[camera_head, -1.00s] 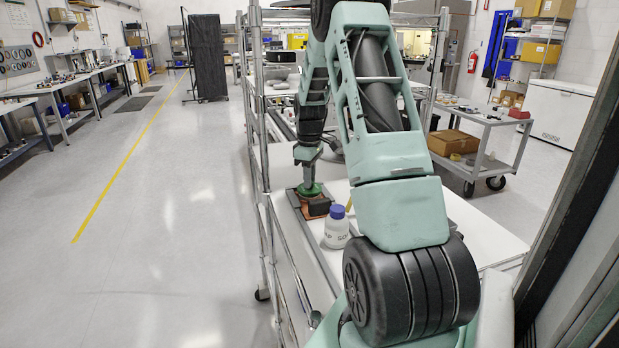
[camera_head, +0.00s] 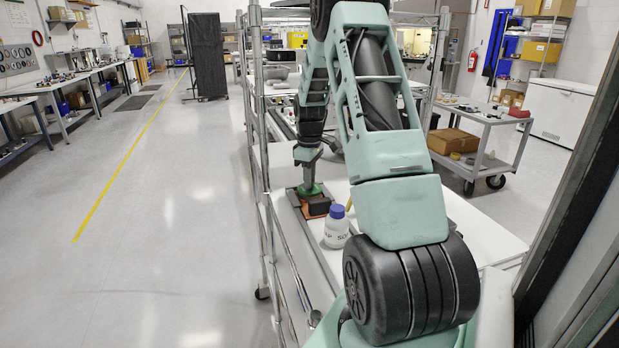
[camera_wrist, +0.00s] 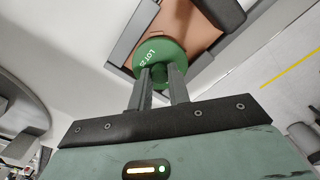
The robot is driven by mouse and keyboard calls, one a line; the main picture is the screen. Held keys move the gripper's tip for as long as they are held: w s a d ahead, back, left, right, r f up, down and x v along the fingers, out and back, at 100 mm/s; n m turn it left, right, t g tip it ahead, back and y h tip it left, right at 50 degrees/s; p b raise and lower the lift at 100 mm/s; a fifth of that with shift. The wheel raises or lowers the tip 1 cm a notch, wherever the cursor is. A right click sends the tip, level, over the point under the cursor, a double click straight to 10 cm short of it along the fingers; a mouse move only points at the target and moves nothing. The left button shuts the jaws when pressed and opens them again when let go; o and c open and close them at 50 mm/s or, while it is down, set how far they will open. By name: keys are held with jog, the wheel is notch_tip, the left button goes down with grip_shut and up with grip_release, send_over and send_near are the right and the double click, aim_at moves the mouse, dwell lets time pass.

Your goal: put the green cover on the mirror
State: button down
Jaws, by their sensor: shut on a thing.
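The round green cover (camera_wrist: 158,58) carries partly hidden white lettering that begins "LOT 2". My gripper (camera_wrist: 160,74) is shut on a dark knob at the cover's centre. In the head view my gripper (camera_head: 307,185) points down over the left side of the white bench, with the green cover (camera_head: 310,191) under it. Below the cover is an orange-brown plate (camera_wrist: 192,22) in a grey frame (camera_wrist: 122,48), with a dark block on it. The cover overlaps the plate and the frame's edge. I cannot tell whether it touches them. I cannot make out the mirror itself.
A white bottle with a blue cap (camera_head: 337,228) stands just in front of the frame. A dark block (camera_head: 319,206) is close to the cover. Metal rack posts (camera_head: 257,110) rise along the bench's left edge. The white bench top (camera_head: 480,232) is clear at the right.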

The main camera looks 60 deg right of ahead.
dwell(0.3)
jog(key=c, duration=0.7)
grip_release()
jog(key=shift+c, duration=0.2)
jog(key=shift+r, duration=0.1)
jog(key=shift+r+p, duration=2.7)
jog(key=shift+r, duration=0.75)
grip_shut()
jog(key=shift+f, duration=0.15)
